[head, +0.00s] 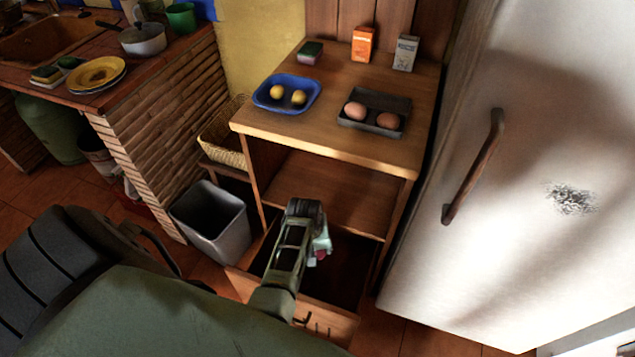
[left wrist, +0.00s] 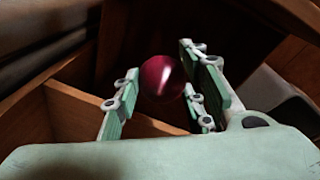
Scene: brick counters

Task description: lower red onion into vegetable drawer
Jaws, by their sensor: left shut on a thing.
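The red onion (left wrist: 163,78) is dark red and round, held between the fingers of my left gripper (left wrist: 166,88). In the head view only a small bit of the onion (head: 320,256) shows beside the left gripper (head: 321,243). The gripper is over the open vegetable drawer (head: 331,322), at the bottom of the wooden cabinet. The drawer's inside is dark, and my arm hides part of it. The wrist view shows a wooden drawer wall (left wrist: 110,107) below and beside the fingers. My right gripper is not in view.
A wooden shelf (head: 330,190) is just behind the drawer opening. The cabinet top holds a blue tray (head: 270,104) with two yellow items and a dark tray (head: 372,128) with two brown ones. A grey bin (head: 213,224) stands left, a white fridge (head: 520,110) right.

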